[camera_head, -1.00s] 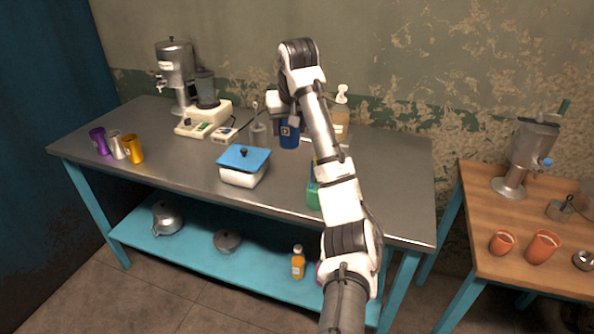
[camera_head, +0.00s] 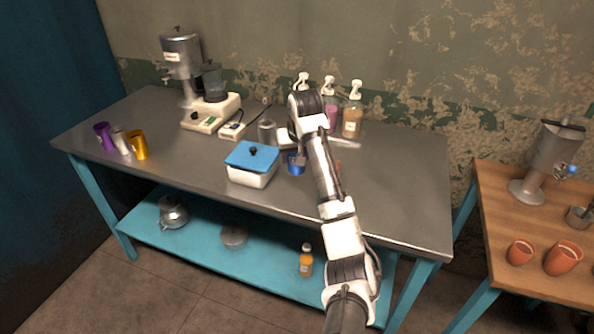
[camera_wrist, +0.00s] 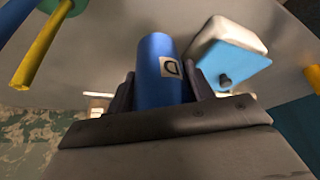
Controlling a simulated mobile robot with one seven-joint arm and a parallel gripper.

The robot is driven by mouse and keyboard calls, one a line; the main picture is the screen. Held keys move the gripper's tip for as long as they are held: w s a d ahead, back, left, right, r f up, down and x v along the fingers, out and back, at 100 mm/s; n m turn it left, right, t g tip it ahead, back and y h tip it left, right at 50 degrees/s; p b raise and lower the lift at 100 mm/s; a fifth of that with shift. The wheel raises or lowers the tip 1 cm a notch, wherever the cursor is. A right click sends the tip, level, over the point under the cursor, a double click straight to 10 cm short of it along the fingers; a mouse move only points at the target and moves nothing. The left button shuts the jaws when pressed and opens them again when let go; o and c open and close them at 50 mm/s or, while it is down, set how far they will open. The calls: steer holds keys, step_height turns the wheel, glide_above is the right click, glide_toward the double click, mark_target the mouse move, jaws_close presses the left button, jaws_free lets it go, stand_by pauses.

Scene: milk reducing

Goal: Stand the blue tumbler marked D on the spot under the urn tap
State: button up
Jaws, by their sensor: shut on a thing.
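The blue tumbler (camera_head: 296,168), with its D label clear in the wrist view (camera_wrist: 155,75), is held between the fingers of my gripper (camera_wrist: 165,92). In the head view my gripper (camera_head: 298,156) is mostly hidden by my arm, just right of the blue-lidded white box. I cannot tell whether the tumbler touches the table. A metal urn (camera_head: 180,55) with a small tap stands at the back left of the steel table. Another metal urn (camera_head: 550,158) with a blue tap stands on the wooden table at right. No marked spot is clear under either tap.
The white box (camera_head: 250,178) is close beside the tumbler. Purple, silver and gold cups (camera_head: 139,146) stand at left. A blender (camera_head: 213,90) is beside the left urn. Pump bottles (camera_head: 352,118) stand behind my arm. Orange cups (camera_head: 563,258) are on the wooden table (camera_head: 505,205).

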steer(key=shift+f+p, duration=0.7)
steer(key=shift+f, duration=2.75)
steer(key=shift+f, duration=0.15)
steer(key=o, duration=1)
steer(key=b+v, duration=0.2)
steer(key=v, duration=1)
steer(key=shift+a, duration=0.1)
